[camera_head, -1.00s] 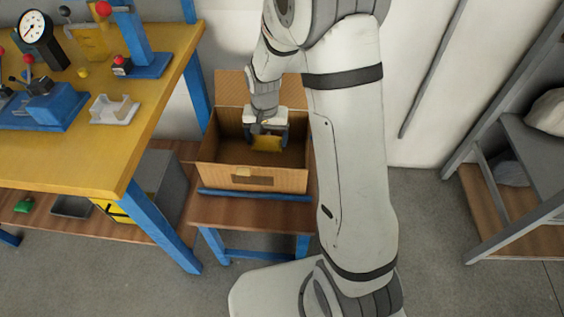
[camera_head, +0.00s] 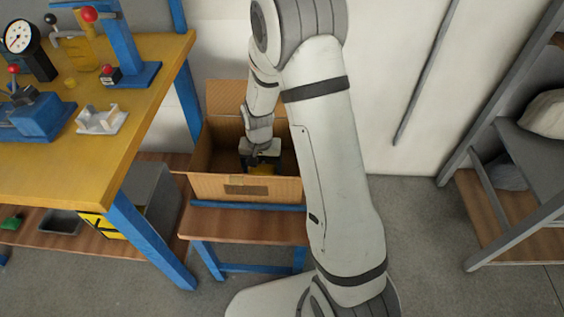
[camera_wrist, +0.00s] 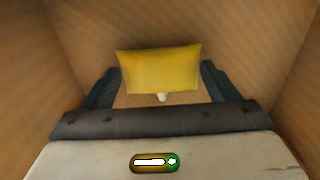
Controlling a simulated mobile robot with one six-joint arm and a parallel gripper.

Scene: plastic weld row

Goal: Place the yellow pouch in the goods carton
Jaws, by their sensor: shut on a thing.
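The yellow pouch (camera_wrist: 160,68) is between the two dark fingers of my gripper (camera_wrist: 160,90) in the wrist view. My gripper is shut on it. In the head view my gripper (camera_head: 261,163) is inside the open goods carton (camera_head: 245,188), and only a little of the pouch (camera_head: 262,169) shows below it. Cardboard walls surround the pouch in the wrist view. A small white thing shows at the pouch's near edge. I cannot tell whether the pouch touches the carton floor.
The carton stands on a low brown bench (camera_head: 245,226) with blue legs. A yellow workbench (camera_head: 90,160) with blue fixtures and a white tray (camera_head: 102,120) is at the left. A grey rack (camera_head: 530,150) is at the right. Bare floor shows between.

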